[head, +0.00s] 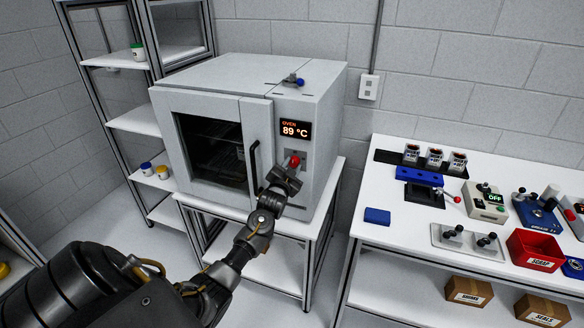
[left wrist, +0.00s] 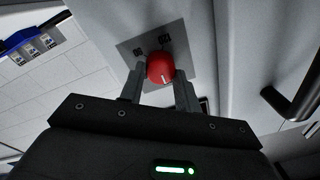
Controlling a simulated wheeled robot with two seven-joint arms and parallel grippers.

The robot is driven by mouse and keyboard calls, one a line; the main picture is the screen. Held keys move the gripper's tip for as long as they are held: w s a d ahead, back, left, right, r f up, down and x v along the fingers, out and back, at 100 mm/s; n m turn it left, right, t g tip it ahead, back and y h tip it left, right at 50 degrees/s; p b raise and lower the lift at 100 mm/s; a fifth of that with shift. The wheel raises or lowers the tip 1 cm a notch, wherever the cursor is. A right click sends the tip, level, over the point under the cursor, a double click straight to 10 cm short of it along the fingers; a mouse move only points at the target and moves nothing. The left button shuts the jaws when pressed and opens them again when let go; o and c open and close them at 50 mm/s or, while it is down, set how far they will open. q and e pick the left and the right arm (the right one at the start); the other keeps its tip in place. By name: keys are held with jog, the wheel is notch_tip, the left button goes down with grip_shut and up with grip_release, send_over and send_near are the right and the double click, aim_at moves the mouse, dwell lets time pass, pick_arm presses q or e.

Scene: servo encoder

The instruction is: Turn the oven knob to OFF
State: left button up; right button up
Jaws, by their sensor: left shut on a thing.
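The oven (head: 210,135) is a light grey cabinet on a stand, with a dark window, a black door handle (head: 254,163) and a lit display (head: 295,130) reading 89 °C. Its red knob (head: 294,161) sits on a grey plate below the display. My left gripper (head: 285,172) is at the knob. In the left wrist view the red knob (left wrist: 161,68) lies between the two fingers, shut on it, with a white pointer mark on its face. My right gripper is not in view.
A white bench (head: 405,240) to the right holds a blue block (head: 377,216), a device showing OFF (head: 487,200) and a red scrap bin (head: 535,250). Shelving (head: 135,118) with small jars stands to the left.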

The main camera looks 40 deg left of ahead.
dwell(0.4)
pick_arm(q)
jog(key=o, duration=1)
jog(key=shift+c, duration=0.2)
jog(key=shift+s, duration=0.1)
jog(key=shift+s+d+f, duration=0.15)
jog(key=shift+s, duration=0.15)
jog(key=b+v, duration=0.2)
jog(key=v, duration=0.8)
jog(key=shift+b, duration=0.3)
